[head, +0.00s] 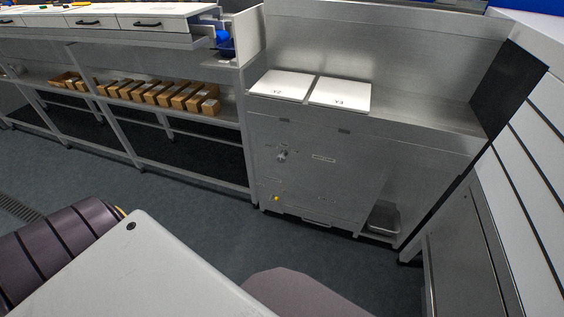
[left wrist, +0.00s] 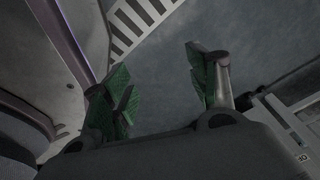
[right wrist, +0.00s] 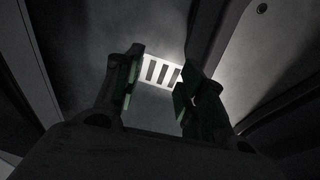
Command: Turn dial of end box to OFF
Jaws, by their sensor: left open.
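The end box (head: 340,170) is a grey metal cabinet in the middle of the head view. A small dial (head: 282,156) sits on the left part of its front face, with small labels around it; its setting is too small to read. My left gripper (left wrist: 158,80) shows only in the left wrist view, with its green-padded fingers apart and nothing between them. My right gripper (right wrist: 158,85) shows only in the right wrist view, its fingers apart and empty over the dark floor. Neither gripper is near the dial in any view.
Two white labelled plates (head: 340,94) lie on the end box. A small yellow part (head: 276,198) is low on its front. A shelf of brown boxes (head: 160,94) stands left, and a slatted white wall (head: 535,150) right. Grey floor (head: 190,215) lies before the box.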

